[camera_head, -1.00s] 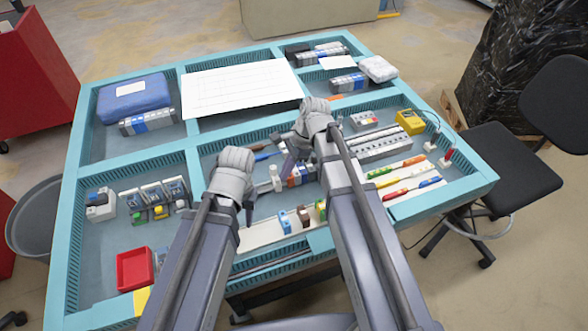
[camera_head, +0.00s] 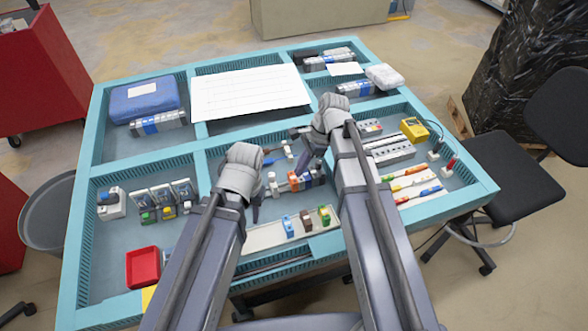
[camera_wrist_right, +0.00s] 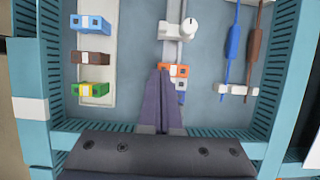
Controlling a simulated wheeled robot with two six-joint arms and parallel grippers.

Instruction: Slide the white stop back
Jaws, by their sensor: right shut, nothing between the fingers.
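The white stop (camera_head: 272,183) stands at the left end of a short rail of small modules in the front middle compartment. In the right wrist view the white stop (camera_wrist_right: 178,28), with a round knob, sits on the rail above an orange module (camera_wrist_right: 173,70). Bare rail shows between them. My right gripper (camera_head: 301,172) is shut and empty, pointing down over the modules, right of the stop. Its fingertips (camera_wrist_right: 165,72) overlap the orange module's edge; I cannot tell whether they touch. My left gripper (camera_head: 256,212) hangs left of the stop; its fingers are too small to judge.
A pale tray (camera_head: 262,238) with blue, brown and green blocks lies in front of the rail. Blue and brown cables (camera_wrist_right: 233,45) lie on the rail's other side. Teal dividers (camera_head: 200,170) surround the compartments. A red bin (camera_head: 143,266) stands at front left.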

